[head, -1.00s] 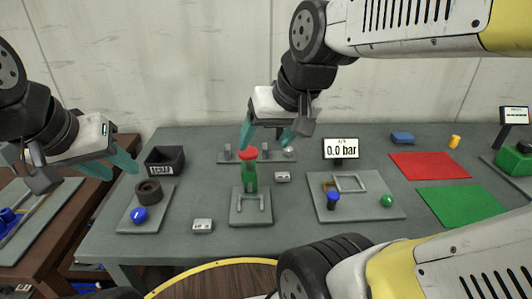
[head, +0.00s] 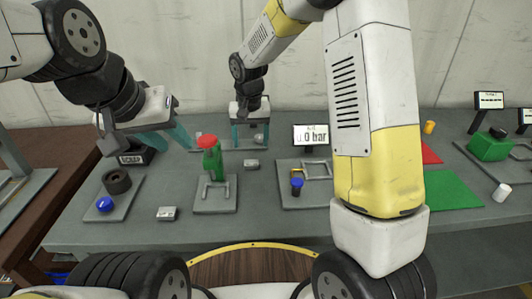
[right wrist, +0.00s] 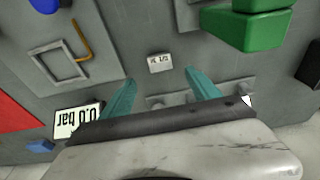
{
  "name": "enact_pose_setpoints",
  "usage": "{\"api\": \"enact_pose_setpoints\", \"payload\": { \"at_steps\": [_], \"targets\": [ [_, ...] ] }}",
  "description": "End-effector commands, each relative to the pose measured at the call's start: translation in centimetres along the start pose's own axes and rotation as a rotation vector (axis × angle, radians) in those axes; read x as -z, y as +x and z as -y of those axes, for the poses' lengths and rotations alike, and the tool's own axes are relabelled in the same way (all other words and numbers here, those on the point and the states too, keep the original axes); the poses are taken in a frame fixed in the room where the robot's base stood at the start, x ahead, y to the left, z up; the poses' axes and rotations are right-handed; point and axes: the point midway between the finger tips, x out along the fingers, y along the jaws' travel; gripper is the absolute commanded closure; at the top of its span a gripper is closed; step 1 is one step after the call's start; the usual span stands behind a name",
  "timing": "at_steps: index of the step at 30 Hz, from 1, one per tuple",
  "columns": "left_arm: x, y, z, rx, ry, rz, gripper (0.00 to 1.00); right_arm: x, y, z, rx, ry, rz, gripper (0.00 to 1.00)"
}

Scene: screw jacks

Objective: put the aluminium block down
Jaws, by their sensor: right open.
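Two small grey labelled blocks lie on the grey table: one (head: 252,164) right of the green jack, one (head: 167,213) near the front. I cannot read which is aluminium. In the right wrist view a labelled block (right wrist: 160,62) rests on the table just beyond and between the fingertips of my right gripper (right wrist: 160,79). That gripper (head: 250,141) is open and empty, above the back plate. My left gripper (head: 176,146) has its teal fingers apart with nothing visible between them, left of the jack's red top.
The green jack (head: 212,164) with a red top stands at its plate (head: 215,205). A pressure display (head: 311,136) and a plate with a frame (head: 300,203) are to the right. My right arm hides much of the mats.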

Motion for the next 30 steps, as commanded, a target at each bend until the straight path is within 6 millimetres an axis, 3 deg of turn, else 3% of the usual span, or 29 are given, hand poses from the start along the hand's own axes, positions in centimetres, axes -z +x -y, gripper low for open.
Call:
{"api": "enact_pose_setpoints", "payload": {
  "at_steps": [21,30],
  "targets": [
    [0.0,0.0,0.0,0.000,0.000,0.000,0.64,-0.1,8.6,0.9,-0.009,-0.001,0.011,0.29],
    [0.0,0.0,0.0,0.000,0.000,0.000,0.64,0.0,9.1,0.9,-0.008,0.000,0.009,0.29]
  ]
}}
